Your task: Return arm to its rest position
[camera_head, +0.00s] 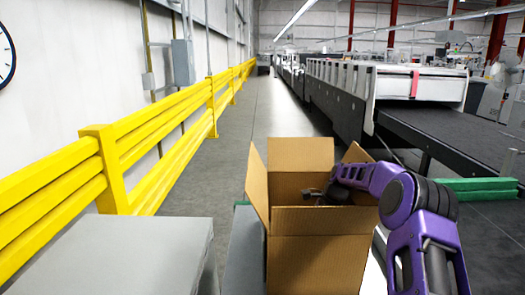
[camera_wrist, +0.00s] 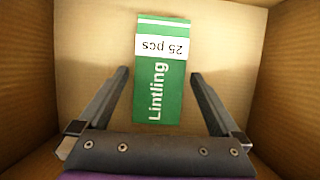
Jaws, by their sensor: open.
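My purple arm reaches from the lower right into an open cardboard box (camera_head: 315,250) in the head view. My gripper (camera_head: 318,196) is at the box's mouth, partly hidden by the box walls. In the wrist view my gripper (camera_wrist: 160,88) is open, with its two dark fingers spread apart. The pack does not show in the head view.
The box's flaps (camera_head: 300,153) stand open around the arm. A grey surface (camera_head: 120,255) is at the lower left, by a yellow guard rail (camera_head: 110,165). A conveyor (camera_head: 450,135) and green flat stacks (camera_head: 480,189) are at the right. The aisle (camera_head: 270,110) ahead is clear.

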